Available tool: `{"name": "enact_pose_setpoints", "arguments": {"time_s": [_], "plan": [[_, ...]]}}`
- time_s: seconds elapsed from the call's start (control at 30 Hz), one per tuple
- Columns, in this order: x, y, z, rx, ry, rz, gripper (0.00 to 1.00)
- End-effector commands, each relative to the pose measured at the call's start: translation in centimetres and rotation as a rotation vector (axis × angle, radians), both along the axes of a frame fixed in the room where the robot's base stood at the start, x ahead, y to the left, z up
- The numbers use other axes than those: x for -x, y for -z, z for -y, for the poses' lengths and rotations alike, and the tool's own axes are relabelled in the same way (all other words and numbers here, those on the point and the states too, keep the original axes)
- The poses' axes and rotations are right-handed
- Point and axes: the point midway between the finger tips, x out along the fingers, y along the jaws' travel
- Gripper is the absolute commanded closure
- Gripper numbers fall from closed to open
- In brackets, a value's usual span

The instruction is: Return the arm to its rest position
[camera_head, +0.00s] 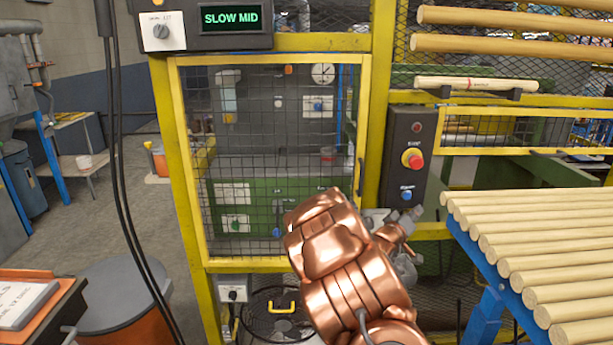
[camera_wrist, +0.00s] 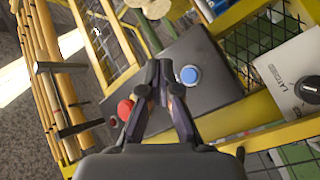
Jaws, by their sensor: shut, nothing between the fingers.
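My copper-coloured arm (camera_head: 350,265) reaches up from the bottom of the head view, in front of the yellow-framed mesh guard. My gripper (camera_wrist: 158,70) shows in the wrist view with its dark fingertips together and nothing between them. In that view it lies over a dark control box (camera_head: 404,158), between a red button (camera_wrist: 125,109) and a blue button (camera_wrist: 190,75). I cannot tell whether it touches the box. In the head view, the gripper is partly hidden beyond the arm, below the box.
A mesh guard door (camera_head: 270,150) stands before the arm. A rack of turned wood rods (camera_head: 540,240) is close on the right. An orange-sided drum (camera_head: 125,290) stands lower left. Open floor (camera_head: 110,215) lies at left.

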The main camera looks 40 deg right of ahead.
Motion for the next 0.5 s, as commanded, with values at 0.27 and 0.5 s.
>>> {"name": "enact_pose_setpoints", "arguments": {"time_s": [0.27,0.5], "plan": [[-0.7,0.0,-0.6,-0.029,-0.019,0.012,1.00],[-5.1,1.2,-6.5,-0.290,-0.163,0.073,1.00]]}}
